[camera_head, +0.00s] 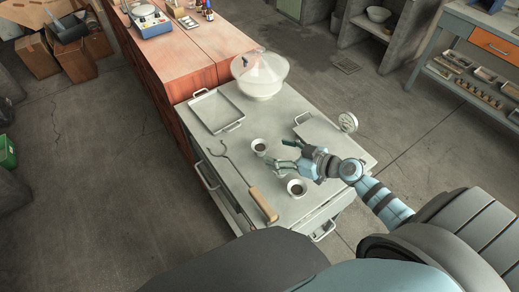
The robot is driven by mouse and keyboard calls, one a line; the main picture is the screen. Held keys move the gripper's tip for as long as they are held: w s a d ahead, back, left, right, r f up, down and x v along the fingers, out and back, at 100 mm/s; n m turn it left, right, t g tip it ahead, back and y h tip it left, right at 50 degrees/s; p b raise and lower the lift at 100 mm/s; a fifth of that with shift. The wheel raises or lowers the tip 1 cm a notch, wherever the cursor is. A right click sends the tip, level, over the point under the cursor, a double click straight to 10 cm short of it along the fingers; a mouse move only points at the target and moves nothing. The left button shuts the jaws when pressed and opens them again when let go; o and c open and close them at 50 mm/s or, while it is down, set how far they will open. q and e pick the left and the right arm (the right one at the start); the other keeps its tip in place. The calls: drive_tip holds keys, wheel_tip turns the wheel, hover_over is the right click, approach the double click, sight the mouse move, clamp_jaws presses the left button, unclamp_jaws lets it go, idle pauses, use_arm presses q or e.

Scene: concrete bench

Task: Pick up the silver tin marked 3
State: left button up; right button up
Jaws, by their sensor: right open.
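Two small round pale containers with dark insides stand on the grey bench top (238,170): one container (259,146) just left of my right gripper, the other container (296,188) below it in the picture. No number is legible on either, so I cannot tell which, if any, is the silver tin marked 3. My right gripper (280,154) is open over the bench, its fingers pointing left towards the upper container. I see nothing between its fingers; contact with the container cannot be made out. My left gripper is out of the picture.
A shallow tray (191,108) and a pale bowl under a clear cover (260,88) stand at the back. A hooked tool with a wooden handle (263,204) lies at left.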

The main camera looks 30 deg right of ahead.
sight(256, 144)
drive_tip(key=b+x, duration=0.1)
drive_tip(key=x, duration=0.3)
drive_tip(key=b+x, duration=0.1)
drive_tip(key=x, duration=0.2)
drive_tip(key=shift+w+d+f+b, duration=0.15)
drive_tip(key=shift+w+d+b, duration=0.1)
drive_tip(key=shift+b, duration=0.1)
drive_tip(key=shift+w+a, duration=0.15)
drive_tip(key=shift+w, duration=0.05)
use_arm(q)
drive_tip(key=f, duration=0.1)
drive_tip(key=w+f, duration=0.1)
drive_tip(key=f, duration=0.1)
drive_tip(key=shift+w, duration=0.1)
use_arm(e)
drive_tip(key=c, duration=1.3)
